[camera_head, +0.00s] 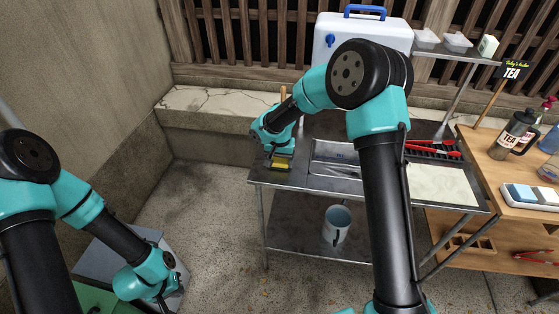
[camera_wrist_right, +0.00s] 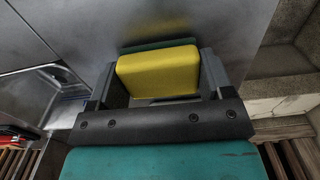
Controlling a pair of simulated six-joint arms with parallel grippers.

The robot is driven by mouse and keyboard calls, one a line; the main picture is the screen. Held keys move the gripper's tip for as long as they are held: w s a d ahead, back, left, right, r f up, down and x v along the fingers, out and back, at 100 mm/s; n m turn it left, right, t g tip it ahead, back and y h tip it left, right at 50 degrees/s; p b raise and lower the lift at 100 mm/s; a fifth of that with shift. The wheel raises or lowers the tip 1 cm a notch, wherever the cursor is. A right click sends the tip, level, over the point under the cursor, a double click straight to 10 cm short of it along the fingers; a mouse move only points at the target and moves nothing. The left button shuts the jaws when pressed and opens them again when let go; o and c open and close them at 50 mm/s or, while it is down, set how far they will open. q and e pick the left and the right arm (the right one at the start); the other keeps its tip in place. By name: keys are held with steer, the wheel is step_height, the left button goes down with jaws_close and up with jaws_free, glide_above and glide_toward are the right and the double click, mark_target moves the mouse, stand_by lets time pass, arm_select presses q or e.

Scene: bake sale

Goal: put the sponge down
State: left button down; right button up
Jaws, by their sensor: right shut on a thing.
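The sponge (camera_wrist_right: 158,74) is yellow with a dark green layer, and sits between the two fingers of my right gripper (camera_wrist_right: 158,85) in the right wrist view. My right gripper is shut on it. In the head view, the sponge (camera_head: 280,167) shows below my right gripper (camera_head: 279,158) at the left end of the metal table (camera_head: 305,180). I cannot tell whether it touches the tabletop. My left gripper (camera_head: 162,299) is low at the bottom left, over a grey box, far from the sponge; its fingers are too unclear to read.
A sink-like metal tray (camera_head: 335,153) is set right of the sponge. A white cooler (camera_head: 362,30) stands behind. Red tongs (camera_head: 432,150) lie on a dark rack. The wooden table (camera_head: 500,175) at right holds bottles and a sponge tray.

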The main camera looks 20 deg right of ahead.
mark_target(279, 160)
steer(key=shift+f, duration=0.15)
steer(key=o, duration=0.8)
step_height(279, 160, up, 12)
steer(key=shift+r, duration=0.15)
stand_by(0.5)
